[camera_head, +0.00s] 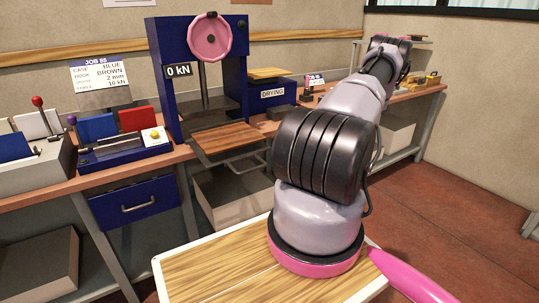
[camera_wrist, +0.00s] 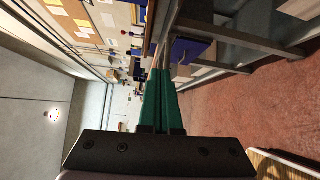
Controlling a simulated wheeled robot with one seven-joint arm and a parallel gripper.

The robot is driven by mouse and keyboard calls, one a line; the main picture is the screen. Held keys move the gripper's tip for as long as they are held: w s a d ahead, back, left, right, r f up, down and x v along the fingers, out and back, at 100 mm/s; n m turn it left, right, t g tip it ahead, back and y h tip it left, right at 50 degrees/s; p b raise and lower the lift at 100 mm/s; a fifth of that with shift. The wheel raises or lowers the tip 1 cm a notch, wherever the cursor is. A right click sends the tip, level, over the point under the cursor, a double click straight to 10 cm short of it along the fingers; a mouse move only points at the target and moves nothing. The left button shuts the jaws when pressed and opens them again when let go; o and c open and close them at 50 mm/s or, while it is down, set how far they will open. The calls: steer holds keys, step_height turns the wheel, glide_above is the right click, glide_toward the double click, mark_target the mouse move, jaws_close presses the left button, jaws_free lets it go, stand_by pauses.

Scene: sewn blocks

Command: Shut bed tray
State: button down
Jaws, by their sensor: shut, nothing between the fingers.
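A blue press (camera_head: 168,75) with a pink handwheel (camera_head: 209,37) and a "0 kN" plate stands on the bench. Its bed tray (camera_head: 224,137), a wooden board in a metal frame, sticks out past the bench's front edge. My arm reaches away to the right of the press, towards the far end of the bench. My gripper is hidden behind the arm in the head view. In the wrist view its green fingers (camera_wrist: 161,74) are together with nothing between them. I cannot make out the bed tray in the wrist view.
A "DRYING" box (camera_head: 273,94) stands right of the press. A job card (camera_head: 100,75) and a holder with blue and red boards (camera_head: 124,148) are on the left. A blue drawer (camera_head: 136,204) hangs below the bench. The red floor (camera_head: 455,190) at right is clear.

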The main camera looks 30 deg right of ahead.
steer(key=shift+m+t, duration=0.6)
steer(key=shift+m, duration=0.3)
steer(key=w+a, duration=0.2)
steer(key=w, duration=0.1)
steer(key=w+a+f, duration=0.1)
steer(key=w+a, duration=0.1)
steer(key=w, duration=0.1)
steer(key=w+a+f, duration=0.1)
steer(key=w+a, duration=0.1)
steer(key=w, duration=0.1)
steer(key=shift+w+a, duration=0.1)
steer(key=shift+a, duration=0.15)
steer(key=shift+w, duration=0.45)
